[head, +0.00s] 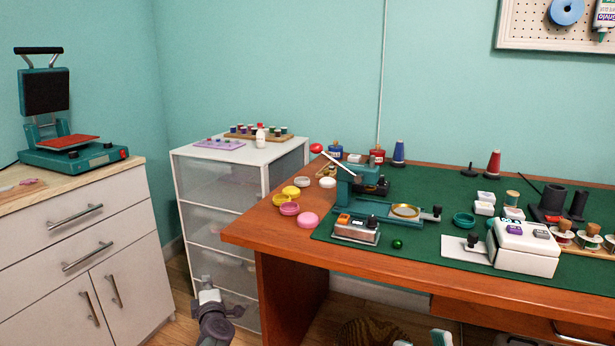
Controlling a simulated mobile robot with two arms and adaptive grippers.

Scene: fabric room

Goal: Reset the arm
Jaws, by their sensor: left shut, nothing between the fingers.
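My left gripper (208,294) is low in the head view, in front of the white drawer unit and left of the desk. It is shut and empty, pointing up and away from me, touching nothing on the desk. The teal hand press (352,190) stands on the green mat at the desk's left part. Its lever arm ends in a red ball knob (316,148), tilted up to the left. A round gold-rimmed die (405,211) sits on the press's slide.
The wooden desk (268,222) edge is right of my gripper. The drawer unit (181,190) and a cabinet (128,218) flank it. Pink and yellow round boxes (308,220), a metal box (356,230), a white device (527,250) and spools crowd the desk. A striped brown object (375,332) is below.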

